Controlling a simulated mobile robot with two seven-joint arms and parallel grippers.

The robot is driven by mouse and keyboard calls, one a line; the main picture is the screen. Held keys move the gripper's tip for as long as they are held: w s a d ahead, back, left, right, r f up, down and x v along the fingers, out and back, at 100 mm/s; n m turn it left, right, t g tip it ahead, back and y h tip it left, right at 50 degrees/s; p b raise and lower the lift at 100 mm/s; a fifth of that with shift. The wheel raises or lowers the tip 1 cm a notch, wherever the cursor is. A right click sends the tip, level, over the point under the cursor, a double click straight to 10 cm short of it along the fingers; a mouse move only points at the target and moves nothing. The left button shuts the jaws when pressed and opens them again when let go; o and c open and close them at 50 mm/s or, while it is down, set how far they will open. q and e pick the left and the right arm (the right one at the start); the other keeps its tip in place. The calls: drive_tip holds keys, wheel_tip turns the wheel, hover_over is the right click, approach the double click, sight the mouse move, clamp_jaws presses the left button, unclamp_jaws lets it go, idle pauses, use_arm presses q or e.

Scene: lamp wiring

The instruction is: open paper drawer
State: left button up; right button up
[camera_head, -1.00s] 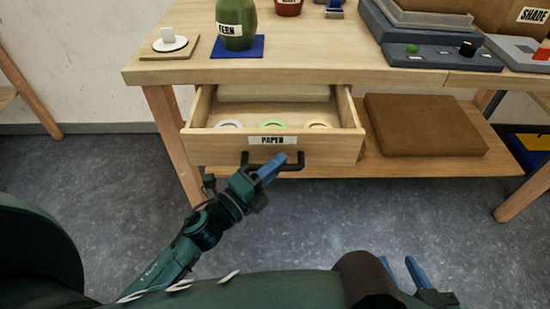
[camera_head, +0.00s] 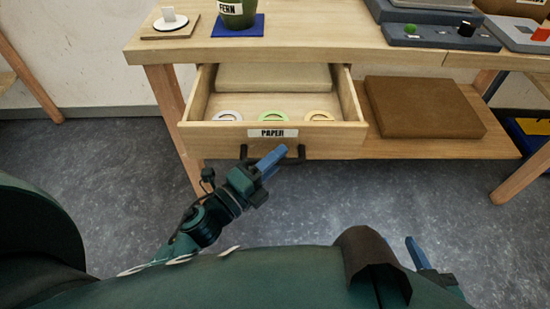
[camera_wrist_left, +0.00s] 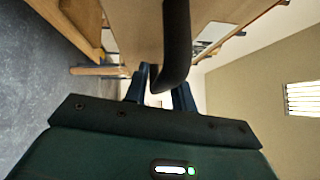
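The paper drawer (camera_head: 225,139) is a wooden drawer under the table top, labelled PAPER (camera_head: 273,133). It stands well open. Inside lie white, green and yellow rings and a pale block (camera_head: 273,77). My left gripper (camera_head: 276,156) is at the drawer's black handle (camera_head: 301,152). In the left wrist view the handle (camera_wrist_left: 176,40) runs between the blue fingers (camera_wrist_left: 160,92), which look closed around it. My right gripper (camera_head: 417,255) is low at the right, away from the drawer.
The table top (camera_head: 310,48) carries a green FERN pot (camera_head: 236,13) on a blue mat, a white disc (camera_head: 170,22) on a board and grey devices (camera_head: 440,38). A brown box (camera_head: 422,107) lies on the lower shelf. The floor before the drawer is clear.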

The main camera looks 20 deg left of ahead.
use_arm(q)
drive_tip(key=shift+o, duration=1)
drive_tip(key=shift+s+a, duration=0.1)
drive_tip(key=shift+s, duration=0.05)
drive_tip(key=b+v, duration=0.1)
drive_tip(key=v, duration=1.2)
